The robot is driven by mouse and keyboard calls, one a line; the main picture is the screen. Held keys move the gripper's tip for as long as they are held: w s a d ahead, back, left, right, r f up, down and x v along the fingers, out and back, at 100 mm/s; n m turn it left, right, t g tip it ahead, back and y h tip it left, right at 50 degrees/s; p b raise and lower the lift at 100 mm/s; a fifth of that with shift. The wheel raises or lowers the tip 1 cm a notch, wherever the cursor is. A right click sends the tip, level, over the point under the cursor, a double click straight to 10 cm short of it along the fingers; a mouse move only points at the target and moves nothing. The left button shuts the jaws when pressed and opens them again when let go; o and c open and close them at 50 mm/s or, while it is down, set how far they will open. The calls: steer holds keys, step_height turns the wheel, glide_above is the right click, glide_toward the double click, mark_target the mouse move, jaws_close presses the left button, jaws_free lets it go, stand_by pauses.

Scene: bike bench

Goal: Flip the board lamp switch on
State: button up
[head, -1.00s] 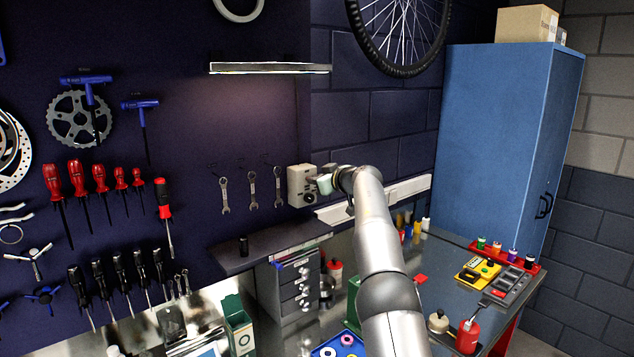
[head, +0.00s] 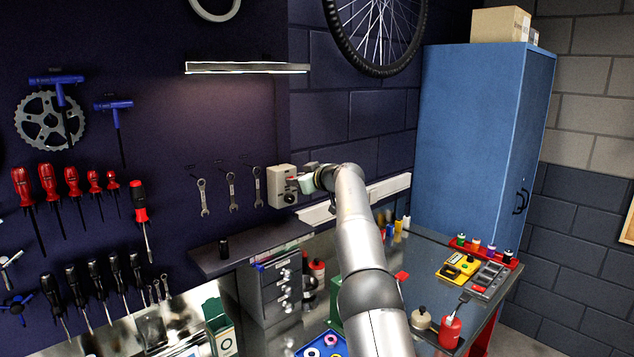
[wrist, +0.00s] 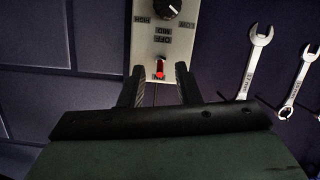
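The pale switch box (head: 278,182) is on the dark wall, right of the hanging wrenches. The wrist view shows its plate (wrist: 149,50) upside down, with a black dial (wrist: 167,8), labels HIGH, MID, LOW and OFF, and a small red-tipped switch (wrist: 159,69). My gripper (wrist: 159,70) is open in front of the plate, one finger either side of the switch. I cannot tell whether a finger touches it. In the head view my gripper (head: 299,182) is at the box's right side, its fingers barely visible. The board lamp (head: 247,68) is a strip above, with a glow beneath it.
Wrenches (head: 231,191) hang just left of the box. A dark shelf (head: 205,262) juts out below it, above a drawer unit (head: 284,292). A blue cabinet (head: 468,150) stands at right. The wall between box and lamp is clear.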

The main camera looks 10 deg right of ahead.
steer(key=b+v, duration=0.5)
steer(key=v, duration=1.1)
steer(key=shift+s+b, duration=0.3)
steer(key=shift+s, duration=0.05)
steer(key=shift+r, duration=0.1)
steer(key=s+d+r+m+t+h, duration=0.1)
steer(key=s+d+m+t+h, duration=0.3)
steer(key=s+d+m+h, duration=0.3)
steer(key=s+a+f+m+g+h, duration=0.25)
steer(key=s+f+g, duration=0.25)
steer(key=s+f, duration=0.55)
steer(key=s+a+f+m+g+h, duration=0.1)
steer(key=s+a+f+g, duration=0.3)
steer(key=s+f, duration=0.65)
steer(key=s+a+f+n+g+y, duration=0.1)
steer(key=s+a+f+g, duration=0.2)
steer(key=s+f, duration=0.3)
steer(key=s+a+f+n+g+y, duration=0.1)
steer(key=s+a+f+g, duration=0.3)
steer(key=s, duration=1.1)
step_height(320, 180, down, 3)
steer(key=shift+a+r+y, duration=0.2)
steer(key=shift+a+y, duration=0.35)
steer(key=shift+a, duration=0.45)
steer(key=shift+n, duration=0.25)
